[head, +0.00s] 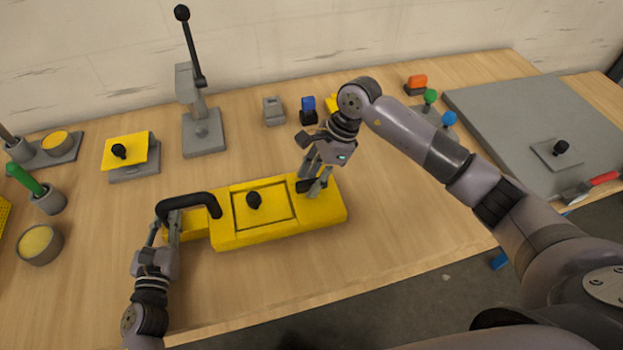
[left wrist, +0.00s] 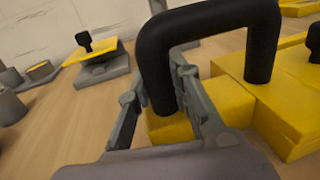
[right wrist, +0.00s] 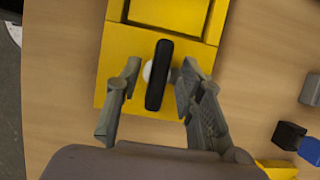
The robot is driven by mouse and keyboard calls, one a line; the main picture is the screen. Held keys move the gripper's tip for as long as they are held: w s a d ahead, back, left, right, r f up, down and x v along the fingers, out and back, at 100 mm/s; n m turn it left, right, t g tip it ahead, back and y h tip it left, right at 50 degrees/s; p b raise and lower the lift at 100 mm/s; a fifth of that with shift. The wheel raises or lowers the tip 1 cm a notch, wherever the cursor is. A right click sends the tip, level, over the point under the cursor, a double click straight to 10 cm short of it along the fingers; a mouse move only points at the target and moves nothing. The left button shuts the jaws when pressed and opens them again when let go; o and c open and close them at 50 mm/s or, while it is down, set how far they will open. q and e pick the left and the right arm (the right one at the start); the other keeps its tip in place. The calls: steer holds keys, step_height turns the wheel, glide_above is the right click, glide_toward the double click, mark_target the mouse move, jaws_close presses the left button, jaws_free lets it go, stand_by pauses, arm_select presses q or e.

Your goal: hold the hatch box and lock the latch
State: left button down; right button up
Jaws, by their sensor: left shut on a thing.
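The yellow hatch box (head: 285,232) lies on the wooden table with a black handle (head: 190,200) at its left end. Its square hatch (head: 275,207) is down, with a black knob (head: 254,200) on top. My left gripper (head: 168,232) is shut on the left leg of the handle, which also shows in the left wrist view (left wrist: 165,70). The black latch bar (right wrist: 159,76) sits at the box's right end, beside the hatch edge. My right gripper (head: 314,188) is open above that end; in the right wrist view its fingers (right wrist: 158,92) stand on both sides of the latch, apart from it.
A grey lever press (head: 203,130) and a yellow-lidded box (head: 126,152) stand behind the hatch box. Small grey (head: 273,111) and blue (head: 308,108) blocks lie near the right gripper. A large grey panel (head: 510,105) is at right. The table in front of the box is clear.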

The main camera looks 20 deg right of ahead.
steer(key=shift+a+f, duration=0.2)
steer(key=shift+f, duration=0.3)
jaws_close()
stand_by(0.6)
